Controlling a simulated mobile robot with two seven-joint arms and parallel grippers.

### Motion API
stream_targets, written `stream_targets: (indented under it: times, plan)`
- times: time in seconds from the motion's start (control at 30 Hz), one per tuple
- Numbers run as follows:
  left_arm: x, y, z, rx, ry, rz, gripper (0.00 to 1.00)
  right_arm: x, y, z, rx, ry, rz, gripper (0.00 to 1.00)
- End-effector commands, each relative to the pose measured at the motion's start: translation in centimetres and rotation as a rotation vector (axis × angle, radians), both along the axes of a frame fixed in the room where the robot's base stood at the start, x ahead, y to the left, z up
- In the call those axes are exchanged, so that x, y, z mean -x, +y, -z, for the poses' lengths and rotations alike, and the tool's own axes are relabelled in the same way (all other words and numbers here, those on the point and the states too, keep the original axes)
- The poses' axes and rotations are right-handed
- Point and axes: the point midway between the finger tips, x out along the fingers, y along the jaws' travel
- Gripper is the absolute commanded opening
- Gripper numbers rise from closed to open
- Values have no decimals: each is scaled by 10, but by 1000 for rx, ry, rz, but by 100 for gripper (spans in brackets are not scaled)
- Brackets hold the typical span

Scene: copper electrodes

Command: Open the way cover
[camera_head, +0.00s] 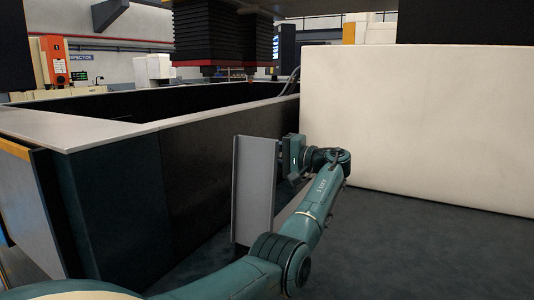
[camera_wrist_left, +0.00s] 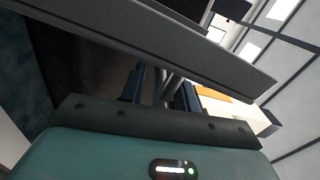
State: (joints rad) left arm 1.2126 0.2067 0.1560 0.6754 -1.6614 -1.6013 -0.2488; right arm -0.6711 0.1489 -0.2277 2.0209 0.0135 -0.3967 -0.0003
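The way cover appears to be the upright grey panel (camera_head: 255,185) with a bent edge, standing out beside the dark machine wall in the head view. In the left wrist view, a long grey metal edge (camera_wrist_left: 165,40), likely the same panel, crosses in front of the fingers. My left gripper (camera_head: 293,158) is at the panel's right side. In the wrist view its two dark fingers (camera_wrist_left: 161,88) stand apart, with thin grey bars (camera_wrist_left: 168,88) showing between or behind them. The fingertips are partly hidden by the panel edge, so contact is unclear. My right gripper is out of view.
The dark machine enclosure (camera_head: 120,195) with a pale top rim fills the left. A large white block (camera_head: 420,125) stands close behind and right of my left arm. A black bellows with a red base (camera_head: 222,66) hangs above the enclosure. The dark floor (camera_head: 420,250) at right is clear.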

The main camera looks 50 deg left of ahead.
Motion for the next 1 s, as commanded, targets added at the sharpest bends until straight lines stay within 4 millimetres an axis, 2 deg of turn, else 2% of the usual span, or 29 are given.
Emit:
stream_targets:
  times: [0.37, 0.57, 0.83, 1.0]
  plan:
    - [-2, -5, 1, 2, 0, 0, 35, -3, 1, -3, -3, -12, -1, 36]
    - [-12, -37, 3, 2, 0, 2, 35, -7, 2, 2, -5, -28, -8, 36]
    - [-32, -100, 1, 2, 1, 3, 35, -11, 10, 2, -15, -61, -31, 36]
    - [-37, -115, 1, 5, 2, 1, 35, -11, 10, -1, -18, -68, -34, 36]
